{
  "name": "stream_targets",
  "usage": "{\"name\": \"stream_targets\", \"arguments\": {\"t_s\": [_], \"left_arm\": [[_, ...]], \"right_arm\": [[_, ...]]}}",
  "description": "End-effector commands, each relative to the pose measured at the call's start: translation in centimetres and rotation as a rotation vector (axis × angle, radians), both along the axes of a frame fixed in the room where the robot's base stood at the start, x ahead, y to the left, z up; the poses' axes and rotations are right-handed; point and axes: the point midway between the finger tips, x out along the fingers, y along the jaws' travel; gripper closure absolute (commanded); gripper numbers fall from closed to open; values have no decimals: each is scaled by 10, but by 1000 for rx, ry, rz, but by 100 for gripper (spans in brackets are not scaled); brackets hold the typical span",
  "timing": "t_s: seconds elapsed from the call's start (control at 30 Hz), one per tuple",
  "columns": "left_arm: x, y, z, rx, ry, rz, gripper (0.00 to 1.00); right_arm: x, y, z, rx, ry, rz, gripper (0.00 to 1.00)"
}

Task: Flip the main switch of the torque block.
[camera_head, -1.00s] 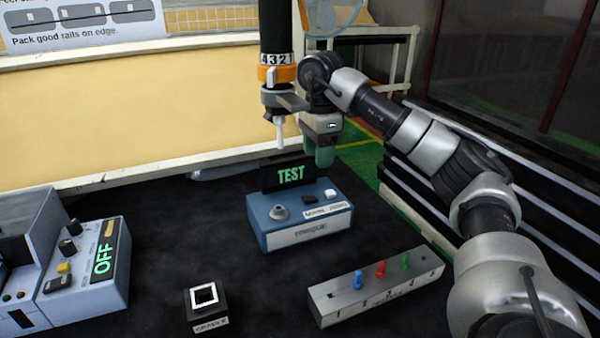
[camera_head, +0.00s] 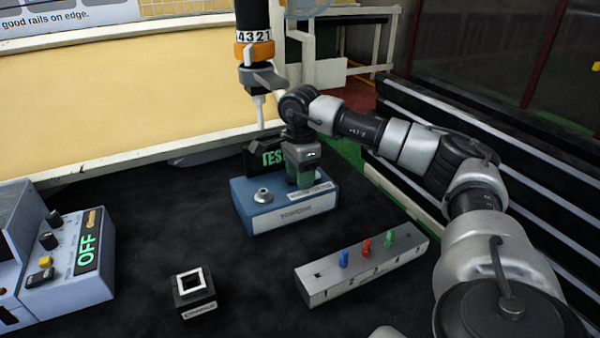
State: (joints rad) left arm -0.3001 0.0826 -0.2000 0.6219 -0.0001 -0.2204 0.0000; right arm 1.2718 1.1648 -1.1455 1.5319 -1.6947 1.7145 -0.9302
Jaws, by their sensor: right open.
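The torque block (camera_head: 258,224) is a blue box on the dark mat, with a silver round knob (camera_head: 263,195) on its top left. Its black display (camera_head: 258,158) stands at the back and shows green letters, now partly covered by my right gripper. My right gripper (camera_head: 302,180) is open, with greenish fingers pointing down over the right part of the block's top, where the switches sit. The switches are hidden behind the fingers, and I cannot tell whether the fingers touch them. My left gripper is not in view.
A hanging black tool with an orange ring (camera_head: 254,51) is close behind the gripper. A grey strip with coloured pegs (camera_head: 335,289) lies in front right, a small black block (camera_head: 193,301) in front left. A blue-grey unit reading OFF (camera_head: 66,285) stands left.

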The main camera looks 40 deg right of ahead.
Motion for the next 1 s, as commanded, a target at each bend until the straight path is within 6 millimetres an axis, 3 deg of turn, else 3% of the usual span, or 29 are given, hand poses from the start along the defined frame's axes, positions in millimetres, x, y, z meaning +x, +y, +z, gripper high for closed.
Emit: {"name": "stream_targets", "arguments": {"t_s": [0.2, 0.5, 0.67, 0.83, 1.0], "left_arm": [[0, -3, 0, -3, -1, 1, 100], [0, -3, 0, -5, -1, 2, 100], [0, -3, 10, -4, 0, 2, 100], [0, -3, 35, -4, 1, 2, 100], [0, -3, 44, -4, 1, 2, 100]], "right_arm": [[0, 0, 0, 0, 0, 0, 54], [0, 0, 0, 0, 0, 0, 100], [1, 2, 4, -36, 13, 4, 100], [2, 7, 9, -186, 62, 5, 100], [3, 9, 7, -300, 96, 2, 100]]}}
